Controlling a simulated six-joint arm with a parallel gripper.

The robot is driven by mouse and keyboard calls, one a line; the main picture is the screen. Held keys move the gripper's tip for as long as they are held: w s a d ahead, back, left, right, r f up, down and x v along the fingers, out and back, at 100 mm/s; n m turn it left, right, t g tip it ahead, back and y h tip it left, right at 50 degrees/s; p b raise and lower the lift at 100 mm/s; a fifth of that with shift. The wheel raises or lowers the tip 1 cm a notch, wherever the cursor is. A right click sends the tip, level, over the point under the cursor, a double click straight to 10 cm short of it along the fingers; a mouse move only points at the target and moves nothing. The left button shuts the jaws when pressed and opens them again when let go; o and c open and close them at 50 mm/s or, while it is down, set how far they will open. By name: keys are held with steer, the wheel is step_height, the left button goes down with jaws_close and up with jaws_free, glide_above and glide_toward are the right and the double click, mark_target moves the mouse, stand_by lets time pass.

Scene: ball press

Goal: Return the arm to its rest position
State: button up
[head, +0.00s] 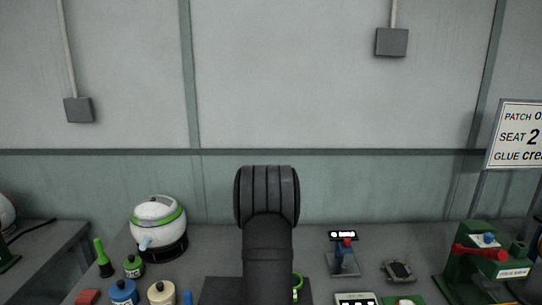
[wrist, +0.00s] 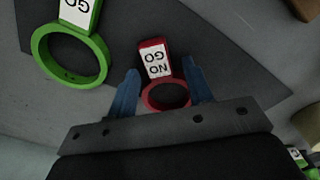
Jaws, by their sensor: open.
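My gripper (wrist: 163,86) shows in the wrist view with its two blue fingers spread apart. A red ring gauge (wrist: 153,47) with a white "NO GO" label appears between and beyond the fingers; no finger clearly touches it. A green ring gauge (wrist: 103,50) with a "GO" label lies to its left. In the head view my dark arm rises in the middle of the picture and hides part of the bench. My gripper does not show there.
The gauges lie over a dark mat (wrist: 190,28). A white and green round machine (head: 157,222) stands left on the bench, with bottles (head: 123,291) in front. A small stand (head: 343,262), a dark block (head: 398,271) and a green press (head: 470,262) stand right.

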step_height(320, 180, up, 12)
step_height(320, 180, down, 12)
steer(key=shift+f, duration=0.2)
step_height(320, 180, up, 5)
steer(key=shift+d+f, duration=0.15)
steer(key=s+d+r, duration=0.6)
steer(key=d+r, duration=0.1)
steer(key=d, duration=0.3)
steer(key=s+d+m+t, duration=0.1)
steer(key=s+d+m, duration=0.4)
steer(key=d, duration=0.6)
steer(key=s+d+m+t+h, duration=0.1)
steer(key=s+d+m, duration=0.4)
steer(key=d, duration=0.7)
steer(key=s+d+m+t+h, duration=0.1)
steer(key=s+d+m, duration=0.4)
steer(key=s+d, duration=0.3)
steer(key=d, duration=0.4)
steer(key=shift+d+r+t, duration=0.15)
steer(key=shift+d+t, duration=0.05)
steer(key=shift+t, duration=0.1)
steer(key=shift+s, duration=0.1)
